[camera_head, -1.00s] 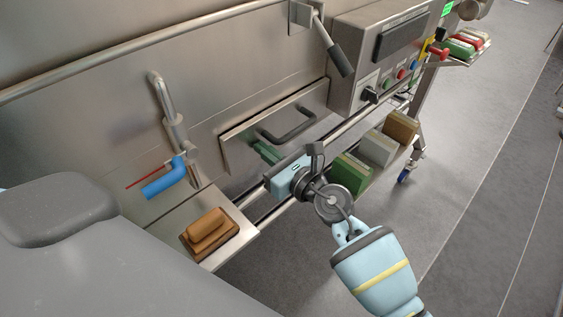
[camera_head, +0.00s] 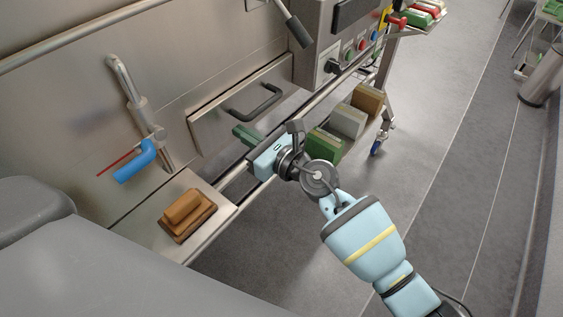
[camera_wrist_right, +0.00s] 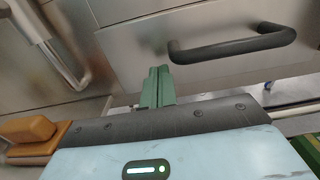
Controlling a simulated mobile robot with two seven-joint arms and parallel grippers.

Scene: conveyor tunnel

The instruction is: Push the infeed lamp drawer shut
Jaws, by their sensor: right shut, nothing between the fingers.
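The drawer (camera_head: 215,123) is a flat steel front with a dark bar handle (camera_head: 257,103), set low in the steel machine wall. Its front also fills the upper part of the right wrist view (camera_wrist_right: 145,45), with the handle (camera_wrist_right: 235,46) right of centre. I cannot tell how far it stands out. My right gripper (camera_head: 244,134) has its green fingers shut and empty, pointing at the drawer's lower part, below and left of the handle. The fingers (camera_wrist_right: 157,86) overlap the drawer's lower edge in the wrist view; contact is unclear. My left gripper is out of view.
A blue-handled pipe valve (camera_head: 136,163) sticks out left of the drawer. An orange-brown block (camera_head: 187,209) lies on a steel ledge below. A rail runs beneath the drawer. Several boxes (camera_head: 347,121) stand to the right, under a control box (camera_head: 330,40). Grey floor is open at right.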

